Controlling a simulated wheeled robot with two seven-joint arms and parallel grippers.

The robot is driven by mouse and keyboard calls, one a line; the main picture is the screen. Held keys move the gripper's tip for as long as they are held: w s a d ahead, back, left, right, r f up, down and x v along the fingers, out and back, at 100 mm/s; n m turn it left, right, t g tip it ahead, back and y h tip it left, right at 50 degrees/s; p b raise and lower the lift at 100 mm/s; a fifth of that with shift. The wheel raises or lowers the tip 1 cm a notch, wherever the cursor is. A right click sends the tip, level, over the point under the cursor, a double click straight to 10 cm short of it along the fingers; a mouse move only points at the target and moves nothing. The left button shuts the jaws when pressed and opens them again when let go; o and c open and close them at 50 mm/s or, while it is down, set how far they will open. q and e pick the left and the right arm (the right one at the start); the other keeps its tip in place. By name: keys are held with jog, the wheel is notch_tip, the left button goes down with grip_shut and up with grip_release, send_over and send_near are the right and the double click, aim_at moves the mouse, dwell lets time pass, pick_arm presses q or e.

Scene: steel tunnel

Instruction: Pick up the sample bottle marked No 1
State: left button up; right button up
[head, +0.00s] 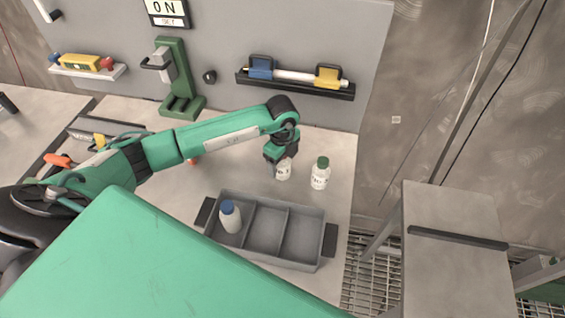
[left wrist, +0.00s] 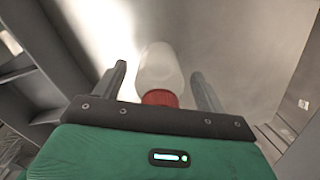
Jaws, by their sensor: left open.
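A white bottle (head: 283,171) stands on the bench under my left gripper (head: 277,160), which hides its top. In the left wrist view a pale bottle with a red cap (left wrist: 160,98) lies between my two open fingers, with space on both sides. A white bottle with a green cap (head: 320,174) stands just to the right. A bottle with a blue cap (head: 230,217) stands in the left compartment of the grey tray (head: 276,258). The label numbers are too small to read. My right gripper is not in view.
The tray's middle and right compartments are empty. A green stand (head: 176,80) is at the back of the bench, by the grey panel (head: 300,28). A rack (head: 295,84) on the panel holds a blue and yellow tool. Grating and a side table (head: 455,270) lie right of the bench.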

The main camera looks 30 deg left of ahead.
pick_arm(q)
jog(key=c, duration=1.2)
